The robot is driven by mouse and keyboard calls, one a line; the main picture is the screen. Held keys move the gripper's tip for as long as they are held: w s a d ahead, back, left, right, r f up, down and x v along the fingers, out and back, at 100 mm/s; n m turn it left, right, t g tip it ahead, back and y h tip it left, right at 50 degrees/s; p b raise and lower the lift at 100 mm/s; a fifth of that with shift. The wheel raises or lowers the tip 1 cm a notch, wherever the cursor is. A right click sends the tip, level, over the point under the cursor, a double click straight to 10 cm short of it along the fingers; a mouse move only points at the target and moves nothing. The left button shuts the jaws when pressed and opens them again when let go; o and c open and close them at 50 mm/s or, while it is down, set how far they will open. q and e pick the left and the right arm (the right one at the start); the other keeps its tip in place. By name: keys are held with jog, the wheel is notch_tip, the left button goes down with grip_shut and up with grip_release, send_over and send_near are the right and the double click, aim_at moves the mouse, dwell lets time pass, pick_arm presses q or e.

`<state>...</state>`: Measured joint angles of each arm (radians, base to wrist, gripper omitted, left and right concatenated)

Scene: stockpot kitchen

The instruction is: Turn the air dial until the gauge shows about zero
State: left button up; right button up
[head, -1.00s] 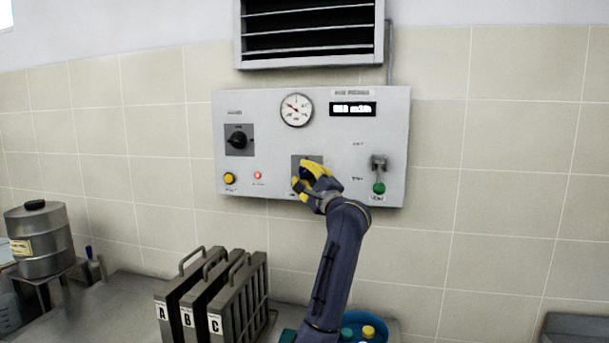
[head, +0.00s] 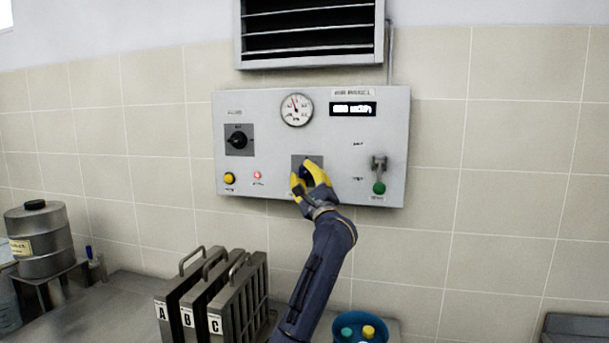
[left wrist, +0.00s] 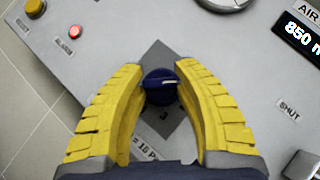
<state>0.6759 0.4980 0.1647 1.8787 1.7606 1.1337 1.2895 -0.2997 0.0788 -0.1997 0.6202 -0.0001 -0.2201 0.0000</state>
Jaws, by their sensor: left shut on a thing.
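The air dial is a dark blue knob (head: 306,172) on a grey square plate in the lower middle of the wall panel. In the left wrist view, the knob (left wrist: 160,86) sits between my yellow fingers, with a pale pointer line on it. My left gripper (head: 309,176) is shut on the knob; its fingers hide part of it in the head view. The round white gauge (head: 296,110) is above the dial. Its needle points nearly straight up, slightly left of the top. My right gripper is in neither view.
The grey panel (head: 330,140) also carries a black rotary switch (head: 238,140), a yellow button (head: 229,178), a red light (head: 257,175), a lever (head: 379,165) with a green button, and a digital display (head: 353,109). Below are lettered racks (head: 240,295) and a blue bowl (head: 345,328).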

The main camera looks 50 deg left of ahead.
pick_arm(q)
jog(key=shift+r, duration=0.1)
jog(key=o, duration=1.2)
jog(key=v, duration=1.2)
